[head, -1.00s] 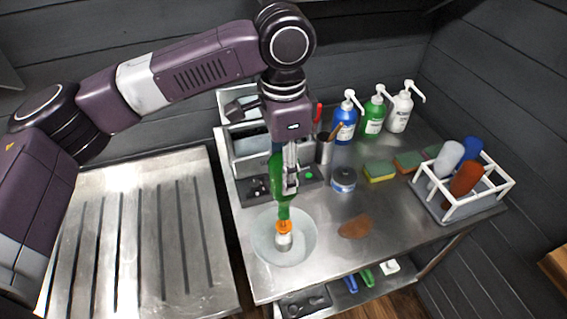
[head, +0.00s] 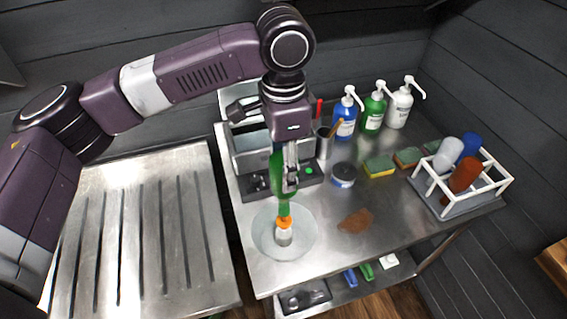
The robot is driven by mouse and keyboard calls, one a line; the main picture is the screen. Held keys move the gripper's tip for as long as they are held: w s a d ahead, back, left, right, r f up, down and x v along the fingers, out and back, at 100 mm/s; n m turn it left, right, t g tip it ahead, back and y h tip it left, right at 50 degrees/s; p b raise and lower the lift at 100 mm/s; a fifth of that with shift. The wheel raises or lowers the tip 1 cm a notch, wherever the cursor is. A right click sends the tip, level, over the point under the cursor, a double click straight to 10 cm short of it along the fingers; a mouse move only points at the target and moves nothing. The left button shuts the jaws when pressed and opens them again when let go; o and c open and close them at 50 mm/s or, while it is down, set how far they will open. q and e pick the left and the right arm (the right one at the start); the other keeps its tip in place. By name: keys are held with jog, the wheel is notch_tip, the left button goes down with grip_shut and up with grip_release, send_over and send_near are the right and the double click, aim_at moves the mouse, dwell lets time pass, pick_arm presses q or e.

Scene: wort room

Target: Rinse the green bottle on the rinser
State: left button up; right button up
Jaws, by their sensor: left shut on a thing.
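The green bottle (head: 277,170) hangs upside down in my left gripper (head: 289,180), which is shut on it. Its neck points down at the rinser, a round pale basin (head: 262,235) with a white post (head: 284,237) in the middle. An orange part (head: 284,223) sits between the bottle's mouth and the post. The mouth is at or just above this orange part; I cannot tell if they touch. The gripper and wrist hide part of the bottle. My right gripper does not show.
Blue (head: 345,118), green (head: 372,115) and white (head: 399,110) pump bottles stand at the back. A brown stain (head: 356,221) lies beside the basin. A ribbed drainboard (head: 140,240) is left.

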pick_arm(q)
jog(key=shift+f, duration=1.6)
dwell(1.0)
jog(key=shift+f, duration=1.1)
jog(key=shift+r, duration=0.1)
jog(key=shift+r+p, duration=1)
jog(key=shift+p, duration=0.3)
jog(key=shift+f, duration=0.15)
